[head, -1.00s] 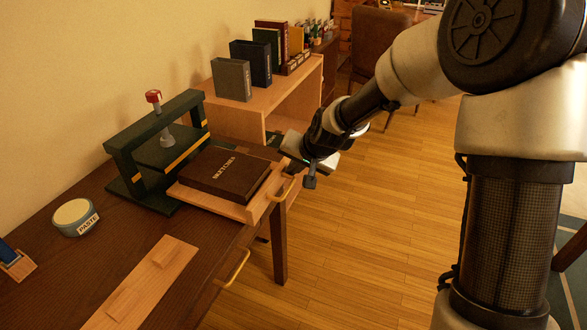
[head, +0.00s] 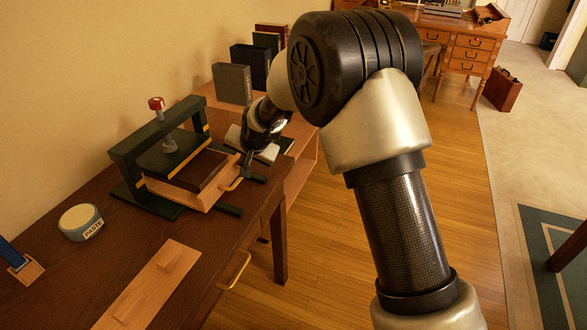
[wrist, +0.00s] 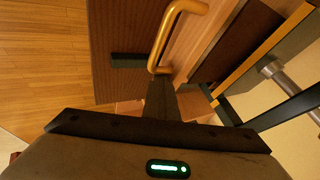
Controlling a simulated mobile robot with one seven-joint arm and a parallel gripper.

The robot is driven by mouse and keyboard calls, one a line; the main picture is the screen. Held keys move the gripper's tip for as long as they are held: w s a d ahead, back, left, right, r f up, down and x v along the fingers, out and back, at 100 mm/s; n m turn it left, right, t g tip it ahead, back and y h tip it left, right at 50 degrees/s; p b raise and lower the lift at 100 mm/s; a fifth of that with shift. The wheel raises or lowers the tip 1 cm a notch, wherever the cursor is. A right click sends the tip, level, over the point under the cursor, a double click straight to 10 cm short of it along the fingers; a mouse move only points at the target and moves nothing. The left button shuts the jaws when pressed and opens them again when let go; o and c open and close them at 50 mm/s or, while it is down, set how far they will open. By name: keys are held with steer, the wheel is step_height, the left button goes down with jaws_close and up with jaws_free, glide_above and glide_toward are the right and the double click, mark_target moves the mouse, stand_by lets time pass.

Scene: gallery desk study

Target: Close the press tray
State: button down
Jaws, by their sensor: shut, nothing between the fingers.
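The press tray (head: 186,195) is a light wooden drawer-like tray with a brass handle (head: 235,184) on its front. A dark brown book (head: 212,170) lies in the tray, partly hidden by the plate and tray front. My gripper (head: 247,160) is shut and empty at the tray's front, beside the far end of the handle. In the wrist view the shut fingers (wrist: 160,95) are at the handle's lower end (wrist: 162,50), seeming to touch the tray front.
A paste tub (head: 81,222) and a wooden board with a raised block (head: 155,285) are on the dark desk (head: 105,265). A low wooden shelf with upright books (head: 232,83) stands behind.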

mark_target(228, 159)
steer(key=a, duration=0.1)
steer(key=w+a, duration=0.1)
steer(key=a, duration=0.1)
steer(key=a+p, duration=0.1)
steer(key=shift+w+a, duration=0.15)
steer(key=shift+w, duration=0.1)
steer(key=shift+a+r, duration=0.1)
steer(key=shift+a, duration=0.15)
steer(key=shift+w+a+r, duration=0.1)
